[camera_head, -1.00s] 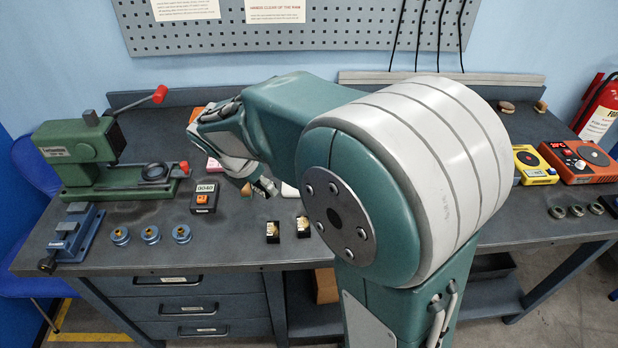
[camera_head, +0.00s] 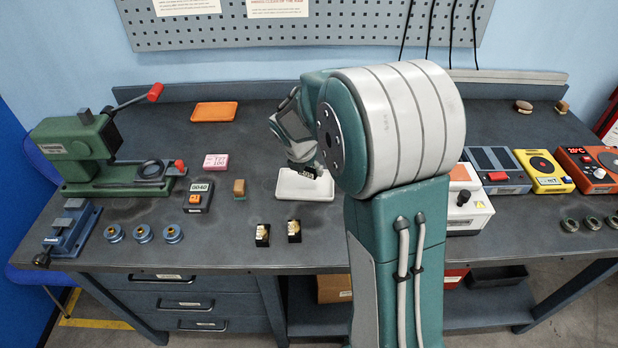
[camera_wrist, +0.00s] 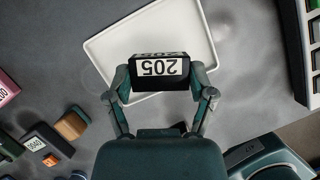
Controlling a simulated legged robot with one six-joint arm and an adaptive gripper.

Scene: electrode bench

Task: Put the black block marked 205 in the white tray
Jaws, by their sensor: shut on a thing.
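The black block marked 205 (camera_wrist: 157,76) is between the fingers of my gripper (camera_wrist: 160,88) in the wrist view, its white label showing upside down. My gripper is shut on it. The white tray (camera_wrist: 105,50) lies beyond the block in that view, and the block overlaps its near part. In the head view my gripper (camera_head: 307,168) is over the white tray (camera_head: 305,190), and the block is a small dark shape at the fingertips. Whether the block touches the tray floor cannot be told.
Left of the tray stand a brown-topped block (camera_head: 239,189), a dark box marked 0040 (camera_head: 198,196) and a pink block (camera_head: 216,161). Two small black blocks (camera_head: 262,235) sit in front. An orange tray (camera_head: 214,112) lies behind. Instruments (camera_head: 497,171) stand to the right.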

